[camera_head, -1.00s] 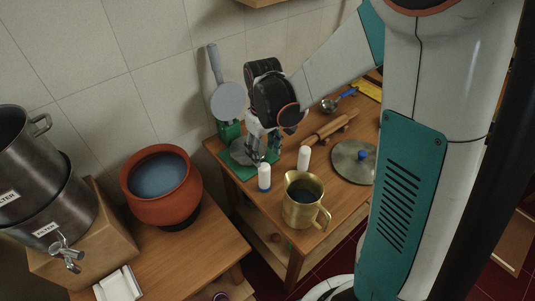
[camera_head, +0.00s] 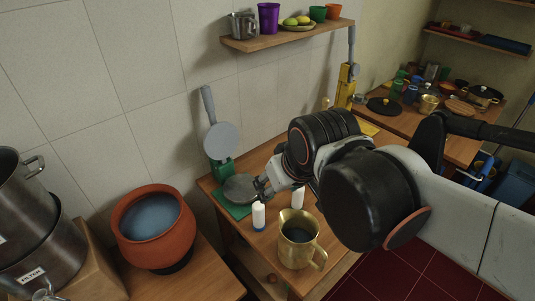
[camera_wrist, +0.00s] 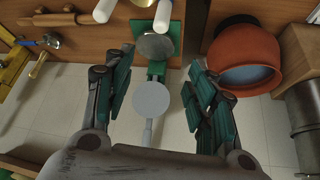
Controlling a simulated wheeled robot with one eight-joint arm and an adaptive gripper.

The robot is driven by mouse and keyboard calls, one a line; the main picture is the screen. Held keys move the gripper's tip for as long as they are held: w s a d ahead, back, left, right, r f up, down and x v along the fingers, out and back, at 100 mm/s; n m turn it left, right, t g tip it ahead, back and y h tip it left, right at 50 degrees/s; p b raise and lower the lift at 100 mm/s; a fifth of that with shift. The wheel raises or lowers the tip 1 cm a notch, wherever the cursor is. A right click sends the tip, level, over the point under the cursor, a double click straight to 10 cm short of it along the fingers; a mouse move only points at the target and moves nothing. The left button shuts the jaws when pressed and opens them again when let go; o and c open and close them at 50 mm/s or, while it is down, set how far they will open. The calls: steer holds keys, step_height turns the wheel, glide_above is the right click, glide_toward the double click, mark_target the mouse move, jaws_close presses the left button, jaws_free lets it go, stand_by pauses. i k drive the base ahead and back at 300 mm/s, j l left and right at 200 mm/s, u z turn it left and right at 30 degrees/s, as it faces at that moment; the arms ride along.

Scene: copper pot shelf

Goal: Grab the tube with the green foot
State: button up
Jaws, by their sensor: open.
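Two upright white tubes stand on the wooden table in the head view. The left tube (camera_head: 258,217) has a blue foot. The right tube (camera_head: 298,198) stands behind the brass jug, and its foot colour is too unclear to tell. I see no clearly green foot on either. White tube ends also show at the top edge of the wrist view, one on the left (camera_wrist: 104,10) and one in the middle (camera_wrist: 162,17); their feet are out of view. My gripper (camera_head: 265,187) is open and empty, just behind the left tube; in the wrist view its fingers (camera_wrist: 160,65) are wide apart.
A grey press with a green base (camera_head: 238,187) stands by the wall, close to my gripper. A brass jug (camera_head: 298,240) stands in front of the tubes. A terracotta pot (camera_head: 155,230) is on the left. A wall shelf (camera_head: 285,37) hangs above.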

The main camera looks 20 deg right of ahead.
mark_target(298, 196)
steer(key=k+l+z, duration=0.2)
steer(key=z, duration=0.15)
steer(key=k+l+z, duration=0.1)
steer(key=l+z, duration=0.25)
steer(key=k+l+z, duration=0.1)
steer(key=l+z, duration=0.25)
